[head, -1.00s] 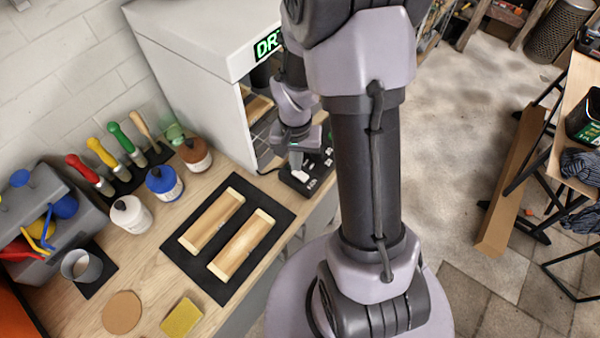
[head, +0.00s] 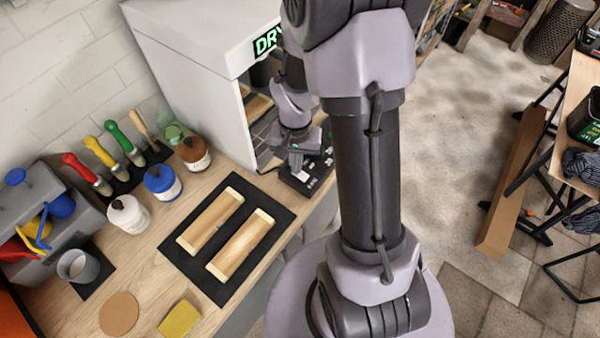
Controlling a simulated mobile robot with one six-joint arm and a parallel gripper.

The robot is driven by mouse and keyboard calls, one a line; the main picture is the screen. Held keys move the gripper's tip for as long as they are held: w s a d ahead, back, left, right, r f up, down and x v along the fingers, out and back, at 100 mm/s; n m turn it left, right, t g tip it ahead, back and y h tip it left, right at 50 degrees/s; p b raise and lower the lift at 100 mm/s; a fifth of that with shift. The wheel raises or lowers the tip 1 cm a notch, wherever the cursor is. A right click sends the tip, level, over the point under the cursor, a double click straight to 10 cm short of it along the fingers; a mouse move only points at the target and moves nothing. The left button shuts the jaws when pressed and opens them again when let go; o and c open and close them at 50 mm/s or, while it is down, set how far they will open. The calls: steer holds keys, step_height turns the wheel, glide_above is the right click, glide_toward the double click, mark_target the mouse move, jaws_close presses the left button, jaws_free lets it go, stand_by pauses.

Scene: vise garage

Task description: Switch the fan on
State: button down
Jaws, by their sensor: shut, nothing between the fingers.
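A black control box (head: 318,172) with small pale switches lies on the bench's right edge, in front of the white drying cabinet (head: 190,60). My gripper (head: 296,168) is shut and empty, pointing down at the left part of this box. Its fingertips are at or just above the box; I cannot tell whether they touch it. The gripper hides part of the box and its switches. No fan can be made out; the cabinet's open front is partly hidden by my arm.
A black mat (head: 195,272) with two wooden pieces lies left of the gripper. Paint jars (head: 163,183), brushes (head: 95,152), a cup (head: 78,266), a yellow sponge (head: 180,318) and a grey toolbox (head: 40,215) stand on the bench.

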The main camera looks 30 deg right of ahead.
steer(key=shift+f, duration=0.3)
steer(key=shift+r, duration=0.1)
step_height(320, 180, up, 7)
steer(key=p, duration=0.5)
